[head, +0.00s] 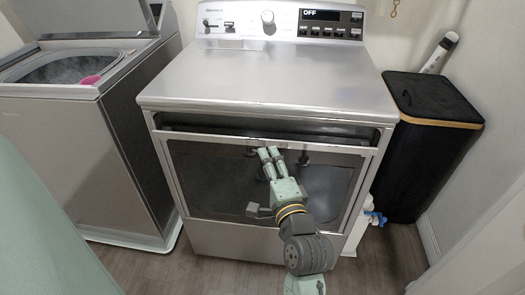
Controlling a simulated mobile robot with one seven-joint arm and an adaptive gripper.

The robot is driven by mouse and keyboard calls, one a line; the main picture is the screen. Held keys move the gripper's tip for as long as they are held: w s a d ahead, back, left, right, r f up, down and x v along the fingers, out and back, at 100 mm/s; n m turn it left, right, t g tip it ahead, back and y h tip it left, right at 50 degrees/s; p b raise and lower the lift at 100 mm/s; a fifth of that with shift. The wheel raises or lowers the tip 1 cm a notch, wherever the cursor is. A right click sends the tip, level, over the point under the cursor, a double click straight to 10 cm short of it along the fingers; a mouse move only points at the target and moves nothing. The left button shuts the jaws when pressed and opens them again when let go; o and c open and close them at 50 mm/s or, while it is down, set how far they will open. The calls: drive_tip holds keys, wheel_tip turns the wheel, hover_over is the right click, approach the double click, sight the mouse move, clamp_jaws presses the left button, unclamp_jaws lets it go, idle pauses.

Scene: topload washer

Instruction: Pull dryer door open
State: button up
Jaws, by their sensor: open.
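The dryer (270,75) stands in the middle of the head view, silver with a dark-windowed door (205,180) on its front. A dark gap shows between the dryer's top and the silver upper rail of the door (215,137). The door looks slightly tilted out at the top, but I cannot tell whether this gap is an opening or a recess. My gripper (269,153), pale green, is open, with its fingertips in front of the door just below the upper rail. I cannot tell whether they touch it. My arm hides part of the door's lower right.
A topload washer (130,140) with its lid up and a pink item (90,79) inside stands at the left. A black hamper (440,150) with a wooden rim is close at the right. A white bottle with a blue part (372,217) stands between dryer and hamper.

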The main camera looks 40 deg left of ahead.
sight(261, 143)
drive_tip(key=x, duration=0.7)
drive_tip(key=shift+w+a+r, duration=0.15)
drive_tip(key=shift+w+a, duration=0.1)
drive_tip(key=shift+a, duration=0.05)
drive_tip(key=shift+w+a, duration=0.35)
drive_tip(key=shift+a, duration=0.05)
drive_tip(key=shift+c, duration=0.4)
clamp_jaws()
